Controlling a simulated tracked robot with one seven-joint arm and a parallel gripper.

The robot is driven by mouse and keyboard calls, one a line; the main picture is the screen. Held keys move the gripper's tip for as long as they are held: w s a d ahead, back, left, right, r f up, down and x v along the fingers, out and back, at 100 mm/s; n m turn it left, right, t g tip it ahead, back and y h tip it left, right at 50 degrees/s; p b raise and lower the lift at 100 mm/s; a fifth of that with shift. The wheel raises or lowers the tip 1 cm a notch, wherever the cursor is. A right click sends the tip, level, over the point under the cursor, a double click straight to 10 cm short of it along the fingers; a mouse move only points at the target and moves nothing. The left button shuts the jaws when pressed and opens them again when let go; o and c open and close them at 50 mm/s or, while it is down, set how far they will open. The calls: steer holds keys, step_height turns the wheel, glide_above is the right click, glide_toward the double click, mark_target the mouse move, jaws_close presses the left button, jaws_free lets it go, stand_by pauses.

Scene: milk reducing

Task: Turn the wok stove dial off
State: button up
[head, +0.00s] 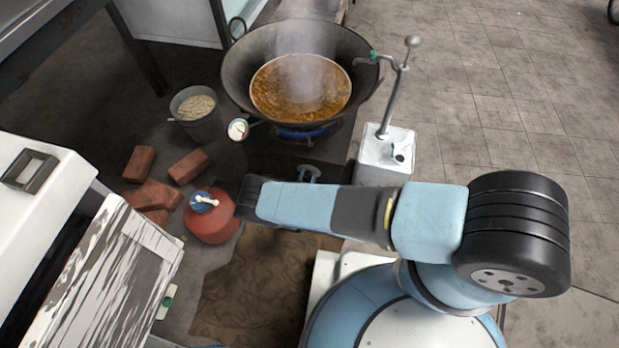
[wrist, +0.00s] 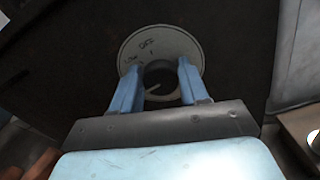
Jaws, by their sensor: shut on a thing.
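The stove dial (wrist: 158,75) is a dark round knob on a pale round plate (wrist: 188,46) marked OFF and LOW. A light line on the knob points toward the lower left, away from the OFF mark at the top. My gripper (wrist: 159,66) has its two blue fingers on either side of the knob and is shut on it. In the head view part of my gripper (head: 308,173) shows in front of the stove, and the dial is hidden there. The wok (head: 236,72) holds steaming orange-brown food, with blue (head: 305,133) at the burner below.
A red gas cylinder (head: 212,224) stands left of my gripper, near loose bricks (head: 188,166). A grey bucket (head: 197,120) is left of the wok. A white box with a tap (head: 384,150) stands at right. Open tiled floor lies further right.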

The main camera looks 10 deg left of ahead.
steer(key=m, duration=0.5)
steer(key=shift+d+f+m, duration=0.2)
steer(key=shift+f+m, duration=0.05)
steer(key=shift+m, duration=0.05)
steer(key=m, duration=0.5)
steer(key=shift+s, duration=0.1)
steer(key=m, duration=0.5)
steer(key=shift+a+f+m, duration=0.1)
steer(key=shift+f+m, duration=0.05)
steer(key=shift+m, duration=0.25)
steer(key=m, duration=0.4)
steer(key=shift+a+m, duration=0.1)
steer(key=shift+m, duration=0.3)
steer(key=o, duration=1)
steer(key=s, duration=1.3)
steer(key=shift+s+a, duration=0.35)
steer(key=shift+a, duration=0.05)
